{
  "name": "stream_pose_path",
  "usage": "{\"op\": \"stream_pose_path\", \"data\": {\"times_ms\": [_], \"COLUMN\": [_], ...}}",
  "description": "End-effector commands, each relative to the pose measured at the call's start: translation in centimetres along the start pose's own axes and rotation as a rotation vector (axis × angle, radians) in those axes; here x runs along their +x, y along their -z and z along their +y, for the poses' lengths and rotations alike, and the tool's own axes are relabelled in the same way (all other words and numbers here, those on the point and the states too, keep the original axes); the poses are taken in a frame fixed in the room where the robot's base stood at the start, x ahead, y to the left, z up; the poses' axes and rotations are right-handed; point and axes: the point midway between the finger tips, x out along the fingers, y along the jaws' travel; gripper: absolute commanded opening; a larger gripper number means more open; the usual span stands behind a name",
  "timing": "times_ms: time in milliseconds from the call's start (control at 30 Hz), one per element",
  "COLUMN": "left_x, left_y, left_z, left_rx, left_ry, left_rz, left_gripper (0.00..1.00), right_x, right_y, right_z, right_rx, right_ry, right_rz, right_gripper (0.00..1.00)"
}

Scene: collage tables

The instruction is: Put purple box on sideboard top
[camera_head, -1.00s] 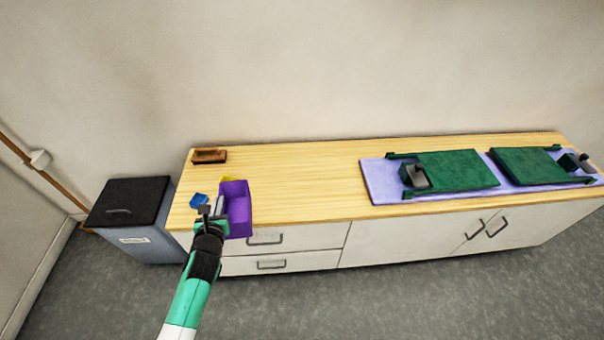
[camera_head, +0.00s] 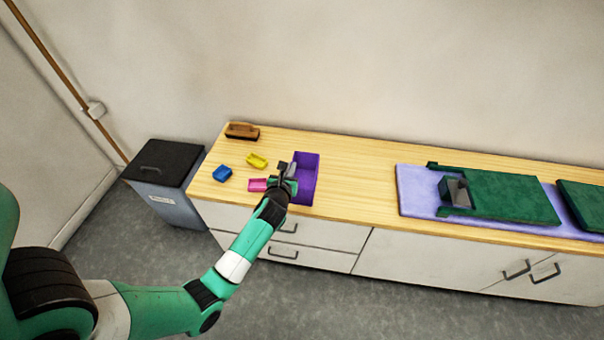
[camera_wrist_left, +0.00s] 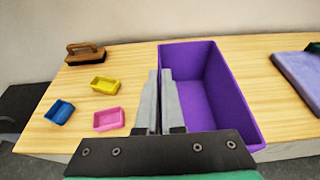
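The purple box (camera_head: 309,168) is an open, deep bin over the left half of the wooden sideboard top (camera_head: 352,190), near its front edge. I cannot tell whether it rests on the wood or hangs just above. My left gripper (camera_head: 287,176) is at the box's left wall. In the left wrist view, its two fingers (camera_wrist_left: 162,98) are close together with the left wall of the purple box (camera_wrist_left: 215,90) between them. The box looks upright and empty. My right gripper is not in view.
Left of the box lie a pink tray (camera_wrist_left: 107,119), a yellow tray (camera_wrist_left: 105,85), a blue tray (camera_wrist_left: 60,112) and a brown brush (camera_head: 242,131). A lavender mat (camera_head: 415,190) with green boards (camera_head: 515,197) lies to the right, with bare wood between. A bin (camera_head: 165,175) stands left.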

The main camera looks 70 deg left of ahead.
Motion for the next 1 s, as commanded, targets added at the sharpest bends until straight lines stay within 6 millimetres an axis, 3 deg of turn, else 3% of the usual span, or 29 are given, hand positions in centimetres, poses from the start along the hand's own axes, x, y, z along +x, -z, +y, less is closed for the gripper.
{"op": "stream_pose_path", "data": {"times_ms": [33, 100, 333, 633, 833, 1000], "left_x": [1.9, 3.9, 9.1, 10.4, 11.8, 11.9], "left_y": [1.2, 1.4, 4.3, 4.6, 7.7, 7.7], "left_z": [-0.9, -2.0, -4.3, -5.0, -5.2, -5.2], "left_rx": [0.0, 0.0, 0.001, 0.0, 0.001, 0.001], "left_ry": [0.002, 0.002, 0.002, 0.001, 0.002, 0.002], "left_rz": [-0.003, -0.003, -0.001, -0.002, 0.0, -0.001], "left_gripper": [0.0, 0.0, 0.0, 0.0, 0.0, 0.0], "right_x": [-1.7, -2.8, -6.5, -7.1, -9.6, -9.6], "right_y": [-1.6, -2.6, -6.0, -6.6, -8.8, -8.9], "right_z": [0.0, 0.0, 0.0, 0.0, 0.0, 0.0], "right_rx": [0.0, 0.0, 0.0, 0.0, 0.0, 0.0], "right_ry": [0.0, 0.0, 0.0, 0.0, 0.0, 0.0], "right_rz": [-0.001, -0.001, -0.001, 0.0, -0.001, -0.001], "right_gripper": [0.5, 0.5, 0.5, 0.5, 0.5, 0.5]}}
